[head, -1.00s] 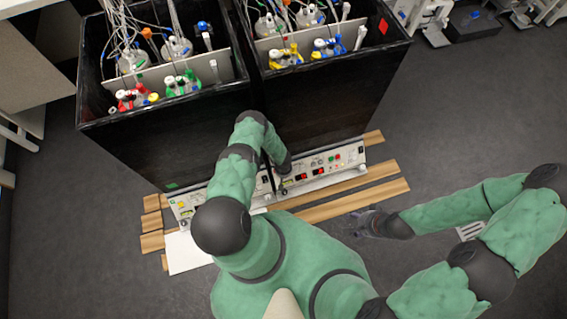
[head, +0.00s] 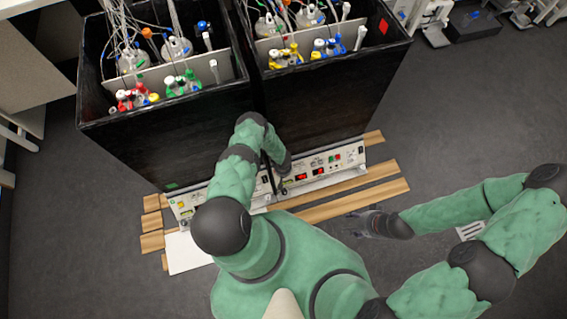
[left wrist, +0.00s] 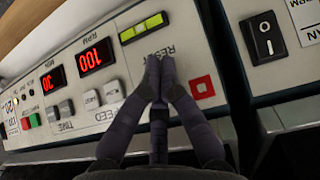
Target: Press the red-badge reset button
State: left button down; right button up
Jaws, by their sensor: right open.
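The right shaker's control panel (head: 338,160) lies at the foot of the black box. The left wrist view shows this panel (left wrist: 125,65) upside down, with a red square badge (left wrist: 202,87) and a RESET label (left wrist: 152,57). My left gripper (left wrist: 160,62) is shut and empty, its tips together over the panel beside the label, left of the badge. The tips hide the reset button, and I cannot tell whether they touch it. In the head view, my left arm partly covers this end of the panel. My right gripper (head: 352,216) is open and empty, low over the floor.
The panel carries red number displays (left wrist: 96,52), a yellow-green strip (left wrist: 145,27) and pale keys (left wrist: 112,92). Wooden strips (head: 330,207) lie in front. Two black boxes (head: 325,100) with bottles stand behind.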

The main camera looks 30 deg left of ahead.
pick_arm(q)
jog(key=shift+r, duration=0.1)
jog(key=shift+s+d+r+p, duration=0.4)
jog(key=shift+d+r+p, duration=0.1)
jog(key=shift+p, duration=0.4)
jog(key=s+d+r+p, duration=0.1)
jog(key=p, duration=0.1)
jog(key=s+d+r+p, duration=0.1)
jog(key=r+p, duration=0.1)
jog(key=p, duration=0.1)
jog(key=shift+s+d+r+p, duration=0.1)
jog(key=shift+s+d+p, duration=0.1)
jog(key=shift+d+p, duration=0.15)
dwell(0.8)
